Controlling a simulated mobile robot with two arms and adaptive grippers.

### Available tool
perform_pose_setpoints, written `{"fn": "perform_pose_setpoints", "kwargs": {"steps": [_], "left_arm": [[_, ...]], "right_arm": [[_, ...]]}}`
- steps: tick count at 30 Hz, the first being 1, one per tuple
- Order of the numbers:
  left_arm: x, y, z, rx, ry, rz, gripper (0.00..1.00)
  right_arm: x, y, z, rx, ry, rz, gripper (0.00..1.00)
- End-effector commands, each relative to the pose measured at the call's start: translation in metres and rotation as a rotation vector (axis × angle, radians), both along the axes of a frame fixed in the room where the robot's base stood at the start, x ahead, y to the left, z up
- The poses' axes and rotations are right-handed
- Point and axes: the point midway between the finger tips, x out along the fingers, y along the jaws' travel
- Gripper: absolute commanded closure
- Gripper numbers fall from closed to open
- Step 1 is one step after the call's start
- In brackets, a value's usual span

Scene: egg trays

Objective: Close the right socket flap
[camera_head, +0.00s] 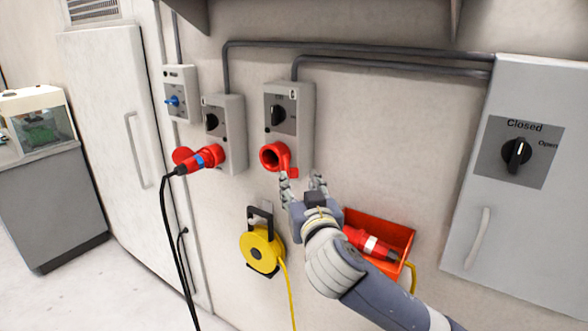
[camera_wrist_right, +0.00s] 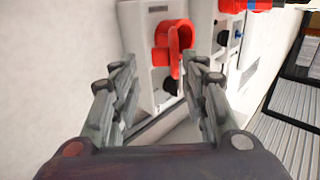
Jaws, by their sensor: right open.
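The right socket box (camera_head: 290,105) is a grey wall unit with a black rotary switch. Its red round socket (camera_head: 267,156) faces out with nothing plugged in. The red flap (camera_head: 287,161) stands open at the socket's right side. My right gripper (camera_head: 302,181) is open and empty just below the flap, its fingers pointing up along the wall. In the right wrist view the flap (camera_wrist_right: 174,58) shows ahead, between the two fingers (camera_wrist_right: 165,75) and apart from them as far as I can see. My left gripper is out of view.
Left of it, another socket box (camera_head: 227,130) holds a red plug (camera_head: 206,158) with a black cable. A yellow cable reel (camera_head: 262,252) hangs below. A red bin (camera_head: 395,236) with a red connector (camera_head: 372,243) is behind my right wrist. A grey cabinet (camera_head: 478,150) stands right.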

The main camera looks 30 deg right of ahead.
Motion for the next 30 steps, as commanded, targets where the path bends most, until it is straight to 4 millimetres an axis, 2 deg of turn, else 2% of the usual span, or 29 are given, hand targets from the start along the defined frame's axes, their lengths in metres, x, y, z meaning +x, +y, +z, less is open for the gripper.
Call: {"fn": "perform_pose_setpoints", "kwargs": {"steps": [3,10,15,23,24,29,30], "left_arm": [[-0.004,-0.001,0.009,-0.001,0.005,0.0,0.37],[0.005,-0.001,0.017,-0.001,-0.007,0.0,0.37],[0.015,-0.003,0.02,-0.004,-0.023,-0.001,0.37],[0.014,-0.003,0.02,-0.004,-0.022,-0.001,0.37],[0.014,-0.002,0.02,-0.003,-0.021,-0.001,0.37],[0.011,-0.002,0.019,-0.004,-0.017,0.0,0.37],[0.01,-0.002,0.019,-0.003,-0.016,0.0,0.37]], "right_arm": [[0.022,-0.01,0.003,-0.001,0.002,-0.003,0.59],[0.051,-0.021,0.001,0.0,0.002,0.0,0.59],[0.06,-0.025,0.0,0.001,0.001,0.0,0.59],[0.061,-0.025,-0.001,0.0,0.001,0.001,0.59],[0.061,-0.025,0.0,0.0,0.001,0.001,0.64],[0.061,-0.026,0.0,0.0,0.001,-0.001,1.0],[0.061,-0.026,0.0,0.0,0.001,-0.002,1.0]]}}
